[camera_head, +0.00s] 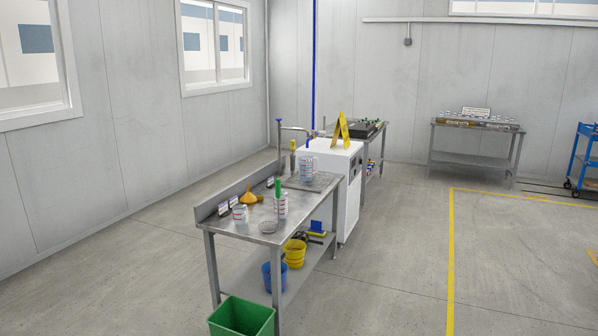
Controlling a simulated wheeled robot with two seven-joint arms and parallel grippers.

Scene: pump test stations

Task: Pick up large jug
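A steel workbench (255,236) stands left of centre, and several clear containers with red and white labels are on it. The biggest-looking jug (307,167) stands upright at the bench's far end, by a tap. A tall container (281,207) with a green object (277,187) rising at it stands near the middle. A small white container (240,214) stands near the left edge. Which one is the large jug is hard to tell at this distance. Neither of my grippers is in view.
A white cabinet (349,205) adjoins. Floor to the right is clear.

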